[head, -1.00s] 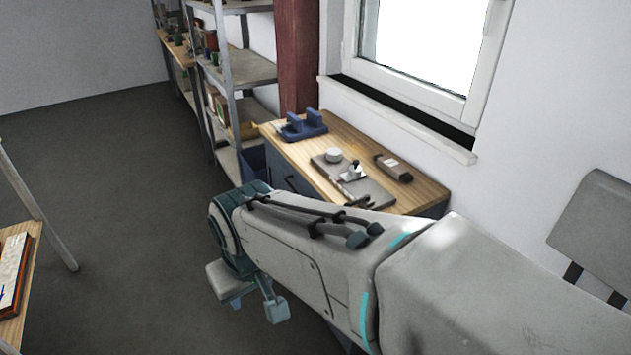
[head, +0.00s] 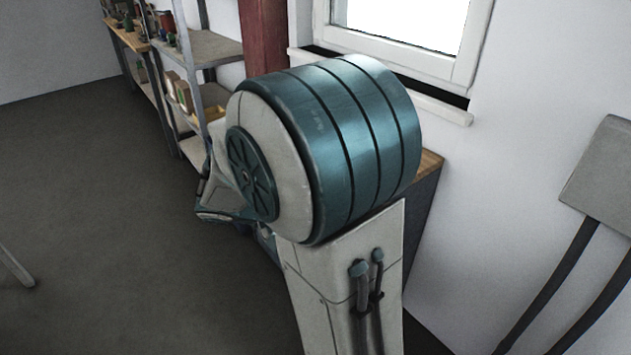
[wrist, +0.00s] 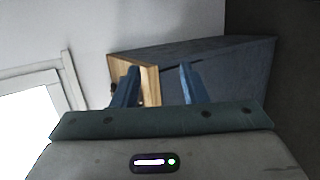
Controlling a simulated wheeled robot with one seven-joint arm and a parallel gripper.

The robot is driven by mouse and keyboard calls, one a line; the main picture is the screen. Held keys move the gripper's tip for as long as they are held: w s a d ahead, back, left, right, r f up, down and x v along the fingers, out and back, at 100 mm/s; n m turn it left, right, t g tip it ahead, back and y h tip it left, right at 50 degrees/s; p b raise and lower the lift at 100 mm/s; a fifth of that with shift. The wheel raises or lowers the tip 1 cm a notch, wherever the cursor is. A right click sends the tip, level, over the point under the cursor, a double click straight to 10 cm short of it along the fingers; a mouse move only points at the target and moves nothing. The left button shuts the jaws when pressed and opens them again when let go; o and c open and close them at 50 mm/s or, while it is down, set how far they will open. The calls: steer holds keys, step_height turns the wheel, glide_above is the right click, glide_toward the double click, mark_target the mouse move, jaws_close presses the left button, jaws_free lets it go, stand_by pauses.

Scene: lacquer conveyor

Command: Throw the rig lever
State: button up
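The rig lever cannot be made out in either view now. My arm hides nearly all of the wooden-topped bench (head: 431,162) in the head view, with only its right end showing. In the wrist view the bench's wooden top (wrist: 150,72) appears tilted, beyond my gripper (wrist: 159,86). The gripper's two blue fingers stand apart with nothing visible between them, so it is open and empty. A small dark item sits at the edge of the wood by the left finger, too small to identify.
The bench's dark side (head: 423,215) stands against the white wall under a window (head: 420,30). Metal shelves (head: 205,48) with small items stand beyond it. A grey panel (head: 604,175) on two dark bars is at the right. Open floor (head: 90,190) lies to the left.

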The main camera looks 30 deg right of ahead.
steer(key=w+d+f+n+t+h+b, duration=0.1)
steer(key=w+f+t+h+b, duration=0.25)
steer(key=w+h, duration=0.55)
steer(key=w+d, duration=0.1)
steer(key=d, duration=0.3)
steer(key=w+d+y, duration=0.1)
steer(key=d, duration=0.4)
steer(key=d+y, duration=0.1)
steer(key=d, duration=0.3)
steer(key=shift+w+d+r+b, duration=0.25)
steer(key=shift+w+d+b, duration=0.1)
steer(key=shift+w, duration=0.05)
jaws_close()
